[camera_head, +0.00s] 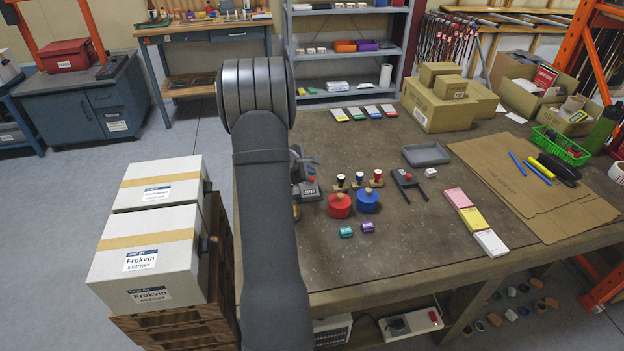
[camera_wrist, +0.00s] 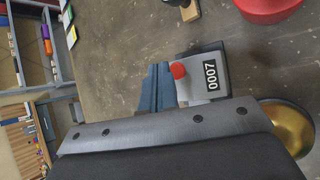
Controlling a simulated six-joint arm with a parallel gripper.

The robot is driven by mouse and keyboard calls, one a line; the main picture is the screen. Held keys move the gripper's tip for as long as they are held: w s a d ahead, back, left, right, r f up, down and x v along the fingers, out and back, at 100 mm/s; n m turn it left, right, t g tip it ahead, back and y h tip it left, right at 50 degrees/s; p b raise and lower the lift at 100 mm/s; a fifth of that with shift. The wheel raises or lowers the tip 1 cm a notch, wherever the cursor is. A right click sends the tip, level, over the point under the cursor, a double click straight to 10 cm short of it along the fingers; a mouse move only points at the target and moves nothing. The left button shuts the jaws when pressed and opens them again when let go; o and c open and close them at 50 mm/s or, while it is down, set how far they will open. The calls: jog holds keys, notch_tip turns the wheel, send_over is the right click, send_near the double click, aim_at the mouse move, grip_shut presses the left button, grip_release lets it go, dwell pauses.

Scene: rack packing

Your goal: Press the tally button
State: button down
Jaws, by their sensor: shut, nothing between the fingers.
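The tally counter (camera_head: 309,190) is a small grey box on the workbench with a red button (camera_head: 311,180) on top. In the wrist view the counter (camera_wrist: 208,76) shows 0007, and its red button (camera_wrist: 178,70) stands up, uncovered. My gripper (camera_wrist: 158,72) is shut and empty, its fingers right beside the counter on the button's side. I cannot tell whether they touch it. In the head view my gripper (camera_head: 308,161) shows just behind the counter, partly hidden by my arm.
A brass round object (camera_wrist: 288,130) sits close to the counter. Red (camera_head: 339,206) and blue (camera_head: 368,201) round pots and several stamps (camera_head: 359,179) stand to the right. A grey tray (camera_head: 426,154) lies farther right. The bench front is mostly clear.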

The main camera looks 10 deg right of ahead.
jog(key=shift+f, duration=0.1)
dwell(0.3)
jog(key=shift+f, duration=0.35)
jog(key=shift+f, duration=0.5)
dwell(0.7)
jog(key=shift+r, duration=0.95)
jog(key=shift+r, duration=2.5)
jog(key=shift+f, duration=0.1)
